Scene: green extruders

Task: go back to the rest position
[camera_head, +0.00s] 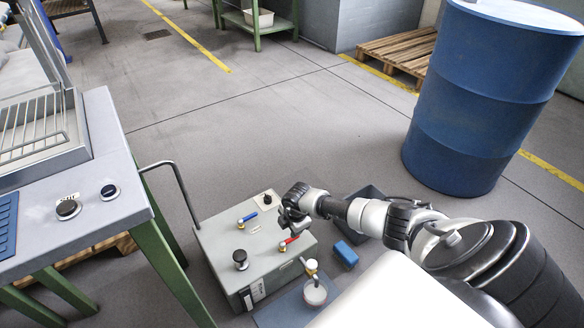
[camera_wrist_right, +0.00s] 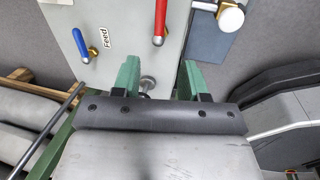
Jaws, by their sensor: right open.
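My right arm reaches in from the right in the head view. Its gripper (camera_head: 289,215) hangs above the grey control box (camera_head: 218,245), near the red lever (camera_head: 290,240). In the right wrist view the green fingers of the gripper (camera_wrist_right: 160,78) stand apart with nothing held between them. The red lever (camera_wrist_right: 159,22) and the blue lever (camera_wrist_right: 81,44), beside a "Feed" label, show beyond the fingers. The blue lever (camera_head: 248,216) also shows in the head view. My left gripper is in neither view.
A grey workbench (camera_head: 85,215) with green legs stands at the left. A blue drum (camera_head: 480,110) stands at the right, with a wooden pallet (camera_head: 400,48) behind it. A blue block (camera_head: 345,254) lies right of the box. The floor behind the box is clear.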

